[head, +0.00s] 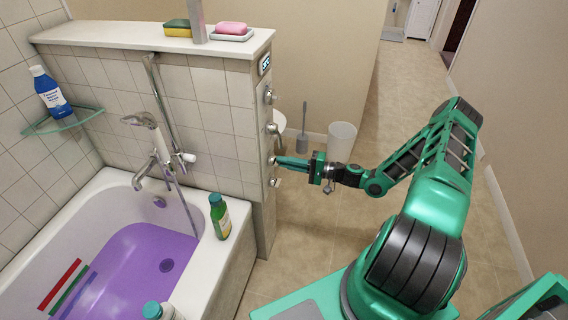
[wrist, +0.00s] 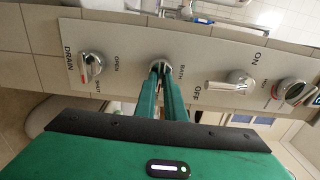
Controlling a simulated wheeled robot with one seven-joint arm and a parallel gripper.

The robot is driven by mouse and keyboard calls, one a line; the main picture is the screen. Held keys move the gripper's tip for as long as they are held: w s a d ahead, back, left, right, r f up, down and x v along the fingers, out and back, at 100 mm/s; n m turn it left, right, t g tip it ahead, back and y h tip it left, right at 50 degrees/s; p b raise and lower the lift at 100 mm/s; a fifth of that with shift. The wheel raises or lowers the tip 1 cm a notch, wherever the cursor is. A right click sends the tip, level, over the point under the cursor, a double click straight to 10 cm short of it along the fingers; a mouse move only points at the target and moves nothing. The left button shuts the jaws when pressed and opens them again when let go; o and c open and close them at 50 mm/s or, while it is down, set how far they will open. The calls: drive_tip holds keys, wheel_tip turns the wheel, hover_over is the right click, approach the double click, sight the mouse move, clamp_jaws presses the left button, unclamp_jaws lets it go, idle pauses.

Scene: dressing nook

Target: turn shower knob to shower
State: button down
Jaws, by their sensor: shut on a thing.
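The shower knob (wrist: 157,65) is a small chrome knob on a pale control panel (wrist: 135,50) in the wrist view. A "BATH" label is just to its right; no "SHOWER" label can be read. My gripper (wrist: 160,78) has its two green fingers closed around the knob, hiding much of it. In the head view my gripper (head: 277,161) reaches left to the panel on the end of the tiled half wall. The exact angle of the knob is hard to tell.
A drain knob (wrist: 90,67) is left of the held knob; an on/off lever (wrist: 232,84) and another knob (wrist: 293,92) are right. The bathtub (head: 110,185) with purple water holds the left. A bin (head: 341,141) and toilet brush (head: 303,135) stand behind my gripper.

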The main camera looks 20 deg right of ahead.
drive_tip(key=shift+d+f, duration=0.15)
drive_tip(key=shift+d, duration=0.05)
drive_tip(key=c, duration=1.8)
unclamp_jaws()
drive_tip(key=shift+c, duration=0.2)
drive_tip(key=shift+a, duration=0.1)
drive_tip(key=v, duration=1)
drive_tip(key=shift+s+d, duration=0.25)
drive_tip(key=shift+d, duration=0.05)
